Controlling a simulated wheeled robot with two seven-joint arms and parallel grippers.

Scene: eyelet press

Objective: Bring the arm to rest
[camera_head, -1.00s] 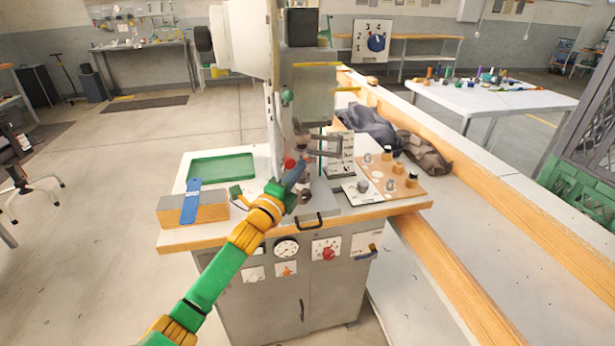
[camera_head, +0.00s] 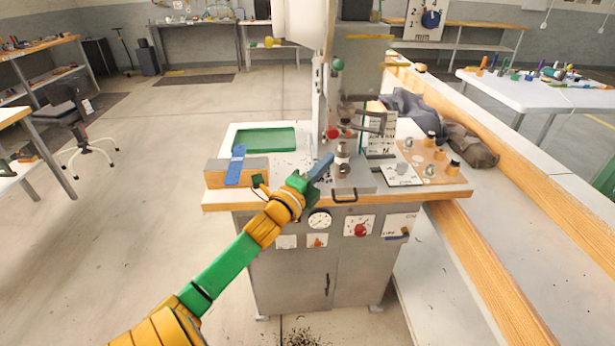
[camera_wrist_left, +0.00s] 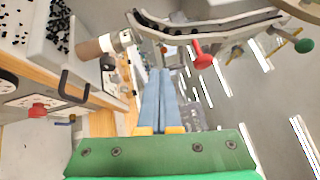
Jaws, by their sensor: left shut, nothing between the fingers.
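My left arm comes in from the lower left of the head view, green and orange. Its gripper (camera_head: 322,166) has blue fingers and is at the front of the eyelet press (camera_head: 342,120), just left of a metal cylinder (camera_head: 342,158). In the left wrist view the blue fingers (camera_wrist_left: 160,100) lie side by side, shut, with nothing seen between them. The cylinder, with a brownish end (camera_wrist_left: 95,46), shows left of the fingers there, apart from them. The press's red knob (camera_wrist_left: 203,60) is to their upper right. My right gripper is not in view.
A green tray (camera_head: 264,139) and a wooden block (camera_head: 215,175) with a blue piece (camera_head: 235,166) stand on the left of the press bench (camera_head: 270,200). A board with several knobbed parts (camera_head: 432,160) is on the right. Black bits lie on the floor (camera_head: 300,335). Floor at left is open.

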